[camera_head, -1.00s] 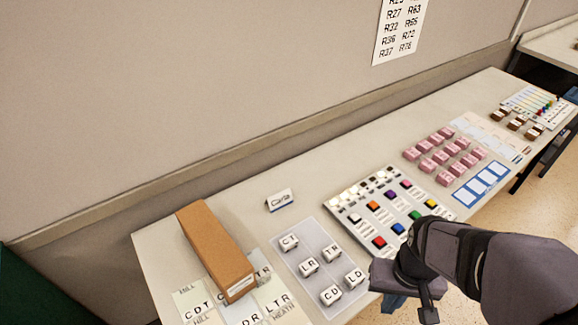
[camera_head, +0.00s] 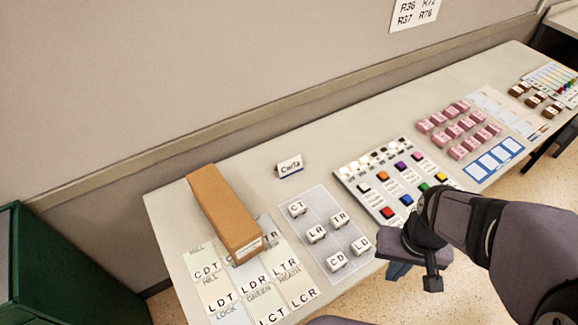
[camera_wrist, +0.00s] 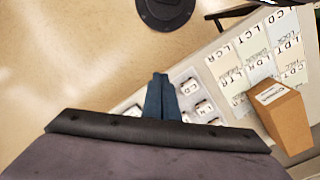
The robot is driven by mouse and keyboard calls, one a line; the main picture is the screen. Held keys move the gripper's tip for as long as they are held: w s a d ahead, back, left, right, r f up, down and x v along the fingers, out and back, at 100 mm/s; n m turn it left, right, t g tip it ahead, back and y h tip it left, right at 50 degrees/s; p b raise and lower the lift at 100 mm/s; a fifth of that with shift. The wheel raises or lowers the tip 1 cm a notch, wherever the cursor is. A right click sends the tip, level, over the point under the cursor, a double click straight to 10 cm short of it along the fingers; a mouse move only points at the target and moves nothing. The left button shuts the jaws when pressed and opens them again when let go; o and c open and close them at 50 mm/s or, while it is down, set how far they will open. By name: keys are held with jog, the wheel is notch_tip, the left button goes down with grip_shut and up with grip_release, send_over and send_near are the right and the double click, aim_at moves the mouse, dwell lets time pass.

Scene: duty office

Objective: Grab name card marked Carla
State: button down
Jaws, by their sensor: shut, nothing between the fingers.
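The name card marked Carla (camera_head: 290,166) is a small white tent card with a blue lower edge. It stands upright near the back of the desk in the head view, right of the brown box and behind the grey tile tray. I cannot make it out in the wrist view. My gripper (camera_wrist: 160,78) has its dark blue fingers together, with nothing between them. In the head view its blue fingers (camera_head: 397,270) show partly below my wrist, at the desk's front edge, well forward and right of the card.
A long brown box (camera_head: 222,215) lies left of the card, partly over lettered cards (camera_head: 252,285). A grey tray (camera_head: 313,210) holds several lettered tiles. A panel of coloured buttons (camera_head: 390,185) and pink blocks (camera_head: 460,130) are to the right. The desk around the card is clear.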

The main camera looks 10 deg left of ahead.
dwell(0.3)
jog(key=shift+c, duration=0.5)
grip_release()
